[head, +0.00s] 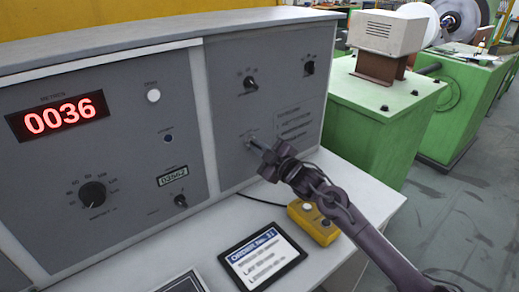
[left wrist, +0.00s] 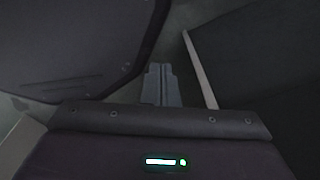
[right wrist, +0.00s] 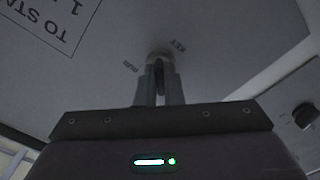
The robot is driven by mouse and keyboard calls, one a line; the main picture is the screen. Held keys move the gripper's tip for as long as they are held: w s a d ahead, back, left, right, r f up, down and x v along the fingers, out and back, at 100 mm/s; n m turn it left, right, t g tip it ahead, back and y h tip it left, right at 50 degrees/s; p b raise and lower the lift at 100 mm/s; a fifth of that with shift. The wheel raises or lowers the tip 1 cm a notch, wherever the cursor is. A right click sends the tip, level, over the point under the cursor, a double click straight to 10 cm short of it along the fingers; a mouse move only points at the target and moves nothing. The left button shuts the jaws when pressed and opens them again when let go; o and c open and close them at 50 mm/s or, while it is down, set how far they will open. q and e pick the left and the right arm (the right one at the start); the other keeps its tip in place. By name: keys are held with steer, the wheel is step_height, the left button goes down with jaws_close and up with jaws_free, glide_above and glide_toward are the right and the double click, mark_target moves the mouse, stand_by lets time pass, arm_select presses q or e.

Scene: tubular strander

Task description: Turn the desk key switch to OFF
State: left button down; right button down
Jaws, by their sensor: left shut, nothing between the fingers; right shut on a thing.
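The desk key switch (right wrist: 158,54) is on the grey panel, with a round collar and the labels "RUN" and "KEY" printed beside it. My right gripper (head: 260,148) reaches the lower part of the right-hand panel in the head view. In the right wrist view my right gripper (right wrist: 159,88) is shut on the dark key, which stands between the fingertips. Most of the key is hidden by the fingers, and I cannot read its exact angle. My left gripper (left wrist: 160,75) is shut and empty in the left wrist view, and out of the head view.
A tablet (head: 262,257) and a yellow button box (head: 314,222) lie on the desktop. Green machinery (head: 385,110) stands to the right. Dark surfaces lie close around my left gripper.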

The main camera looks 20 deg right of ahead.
steer(key=shift+f, duration=0.1)
steer(key=c, duration=1.6)
jaws_free()
steer(key=shift+o, duration=0.2)
steer(key=shift+s, duration=0.1)
steer(key=b+v, duration=0.1)
steer(key=v, duration=0.6)
steer(key=shift+s, duration=0.3)
steer(key=shift+d, duration=0.1)
